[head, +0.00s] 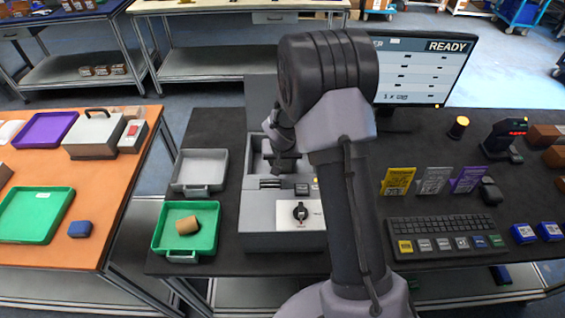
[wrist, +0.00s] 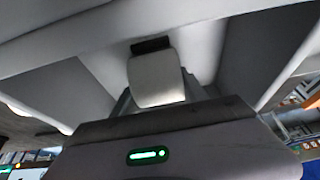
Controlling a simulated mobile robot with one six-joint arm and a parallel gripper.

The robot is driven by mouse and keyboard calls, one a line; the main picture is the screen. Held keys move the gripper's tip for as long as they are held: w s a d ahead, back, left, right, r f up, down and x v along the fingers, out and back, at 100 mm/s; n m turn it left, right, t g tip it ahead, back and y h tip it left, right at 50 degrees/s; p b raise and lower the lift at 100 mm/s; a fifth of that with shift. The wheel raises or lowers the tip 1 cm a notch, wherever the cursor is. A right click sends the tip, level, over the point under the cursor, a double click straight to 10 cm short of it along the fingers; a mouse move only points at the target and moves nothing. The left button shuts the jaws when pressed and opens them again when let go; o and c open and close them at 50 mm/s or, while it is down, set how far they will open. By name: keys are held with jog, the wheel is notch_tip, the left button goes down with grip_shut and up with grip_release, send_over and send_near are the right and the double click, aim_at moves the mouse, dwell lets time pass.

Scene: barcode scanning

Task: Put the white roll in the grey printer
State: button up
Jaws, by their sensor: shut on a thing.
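The grey printer (head: 254,218) stands on the dark table with its lid (head: 262,98) raised and its bay open. My gripper (head: 284,163) points down into the bay, low between its walls. In the wrist view a whitish block-like shape (wrist: 157,80), which looks like the white roll, sits at the jaws, with grey printer walls around it. My gripper is shut on it. In the head view the roll is hidden behind my gripper and arm. I cannot tell whether the roll touches the bay floor.
Left of the printer are a grey tray (head: 180,181) and a green tray (head: 172,243) holding a tan roll (head: 187,225). A keyboard (head: 440,225), several cards and a monitor (head: 425,75) stand to the right. An orange table (head: 92,182) is at far left.

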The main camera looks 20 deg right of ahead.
jog(key=shift+f, duration=0.1)
jog(key=o, duration=1.5)
jog(key=shift+c, duration=0.2)
jog(key=s+a+p+v, duration=0.1)
jog(key=p+v, duration=0.2)
jog(key=v, duration=1.9)
jog(key=s+a+r+y, duration=0.1)
jog(key=s+a+r, duration=0.2)
jog(key=s, duration=0.4)
jog(key=s+a+r+t+y, duration=0.1)
jog(key=s+a+r, duration=0.3)
jog(key=s, duration=0.3)
jog(key=s+a+r+y, duration=0.1)
jog(key=s+a+r, duration=0.2)
jog(key=s, duration=0.4)
jog(key=shift+s+a+t+y, duration=0.35)
jog(key=shift+a+t+y, duration=0.05)
